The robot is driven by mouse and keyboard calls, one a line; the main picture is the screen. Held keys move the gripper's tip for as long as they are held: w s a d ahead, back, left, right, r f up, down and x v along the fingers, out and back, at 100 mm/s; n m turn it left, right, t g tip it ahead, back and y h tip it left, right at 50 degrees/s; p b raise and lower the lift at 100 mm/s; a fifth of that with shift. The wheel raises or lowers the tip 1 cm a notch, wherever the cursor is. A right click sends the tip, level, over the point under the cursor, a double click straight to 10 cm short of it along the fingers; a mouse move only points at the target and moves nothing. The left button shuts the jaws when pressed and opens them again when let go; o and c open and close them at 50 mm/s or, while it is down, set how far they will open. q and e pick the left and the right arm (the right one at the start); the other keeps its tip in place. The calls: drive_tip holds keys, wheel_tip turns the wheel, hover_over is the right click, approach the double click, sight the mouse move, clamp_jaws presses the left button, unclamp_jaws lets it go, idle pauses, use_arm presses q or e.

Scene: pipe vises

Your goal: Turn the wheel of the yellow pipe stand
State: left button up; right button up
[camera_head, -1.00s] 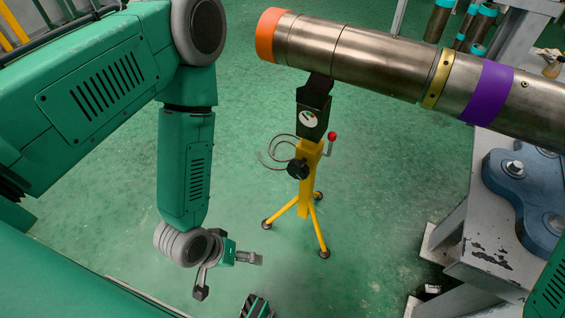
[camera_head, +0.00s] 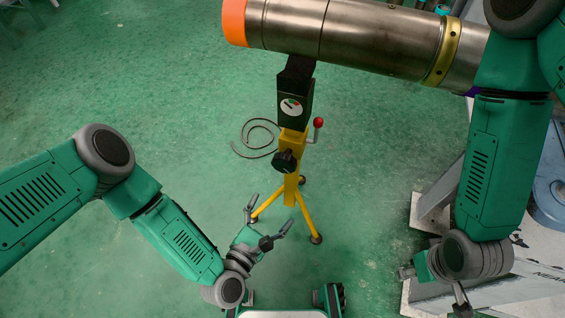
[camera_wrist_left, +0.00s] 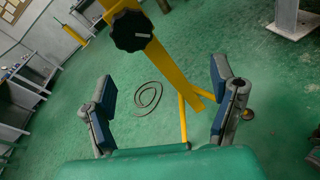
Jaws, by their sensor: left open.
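The yellow pipe stand (camera_head: 291,187) stands on the green floor on splayed legs, below the metal pipe. Its black wheel (camera_head: 285,161) is a lobed knob on the front of the post. The wheel also shows at the top of the left wrist view (camera_wrist_left: 130,31), ahead of the fingers and left of the yellow post (camera_wrist_left: 172,65). My left gripper (camera_head: 267,217) is open and empty, below and slightly left of the wheel, apart from it. Its two spread blue-padded fingers show in the left wrist view (camera_wrist_left: 163,82). My right gripper (camera_head: 432,287) is open and empty at the lower right.
The metal pipe (camera_head: 350,37) with an orange end rests over the stand's black head with a gauge (camera_head: 291,107). A red-knobbed lever (camera_head: 318,123) sticks out right of the post. A coiled cable (camera_head: 243,140) lies behind. A grey metal bench (camera_head: 485,290) stands right.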

sight(282, 168)
use_arm(q)
drive_tip(key=w+d+n+t+b, duration=0.1)
drive_tip(key=w+n, duration=0.1)
drive_tip(key=w, duration=0.2)
drive_tip(key=w+d+n+t+y+b, duration=0.1)
drive_tip(key=w+n, duration=0.1)
drive_tip(key=w, duration=0.3)
drive_tip(key=w+d+n+t+b, duration=0.1)
drive_tip(key=w+n, duration=0.1)
drive_tip(key=w, duration=0.2)
drive_tip(key=shift+w+r+y, duration=0.15)
drive_tip(key=shift+w+y, duration=0.05)
drive_tip(key=shift+y, duration=0.1)
drive_tip(key=shift+w+d, duration=0.3)
drive_tip(key=shift+w, duration=0.1)
drive_tip(key=shift+a, duration=0.1)
drive_tip(key=shift+c, duration=0.5)
drive_tip(key=shift+a, duration=0.1)
drive_tip(key=c, duration=1.1)
